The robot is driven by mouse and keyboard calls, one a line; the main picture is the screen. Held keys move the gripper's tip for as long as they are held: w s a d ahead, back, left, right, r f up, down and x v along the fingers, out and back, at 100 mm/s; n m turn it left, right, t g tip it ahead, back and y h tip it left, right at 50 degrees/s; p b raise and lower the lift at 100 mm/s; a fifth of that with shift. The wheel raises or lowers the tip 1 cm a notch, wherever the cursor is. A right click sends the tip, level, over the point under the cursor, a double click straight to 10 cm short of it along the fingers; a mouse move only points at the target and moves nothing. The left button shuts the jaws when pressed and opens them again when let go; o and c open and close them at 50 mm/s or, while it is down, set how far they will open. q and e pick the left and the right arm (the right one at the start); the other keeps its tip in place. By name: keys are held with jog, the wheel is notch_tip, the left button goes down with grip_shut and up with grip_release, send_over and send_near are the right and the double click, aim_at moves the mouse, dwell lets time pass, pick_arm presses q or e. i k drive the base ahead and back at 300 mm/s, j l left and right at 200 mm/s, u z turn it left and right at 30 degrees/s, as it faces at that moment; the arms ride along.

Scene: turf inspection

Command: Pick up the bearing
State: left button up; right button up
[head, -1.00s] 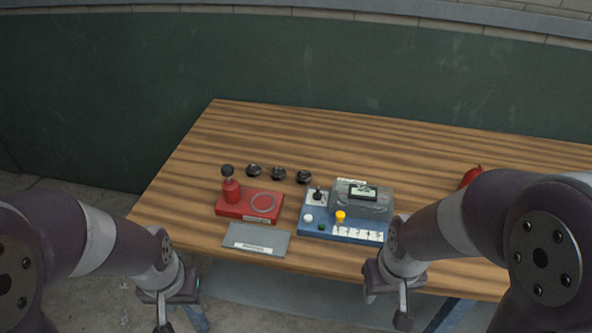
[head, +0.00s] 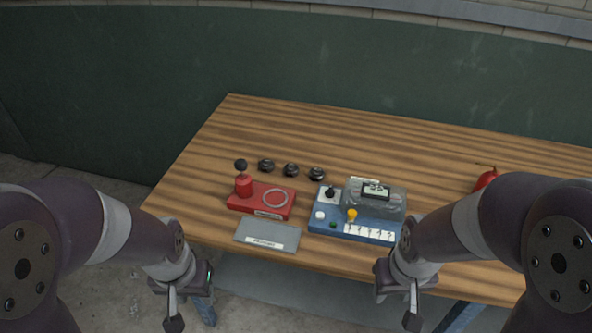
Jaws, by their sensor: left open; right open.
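My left gripper (head: 174,312) hangs in front of the table's near edge at the lower left, open and empty. My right gripper (head: 410,310) hangs in front of the near edge at the lower right, open and empty. Both are well apart from the dark parts. Their fingertips show only partly.
A red fixture (head: 243,187) with a black knob and pale ring stands left of a blue device (head: 355,227) with a clear cover, buttons and labels. A grey labelled plate (head: 268,235) lies in front. A red object (head: 486,179) is at right. The table's back (head: 400,140) is clear.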

aim_at(290, 169)
jog(key=i+z, duration=0.45)
jog(key=i+j+z, duration=0.2)
jog(key=i+z, duration=0.3)
jog(key=k, duration=0.05)
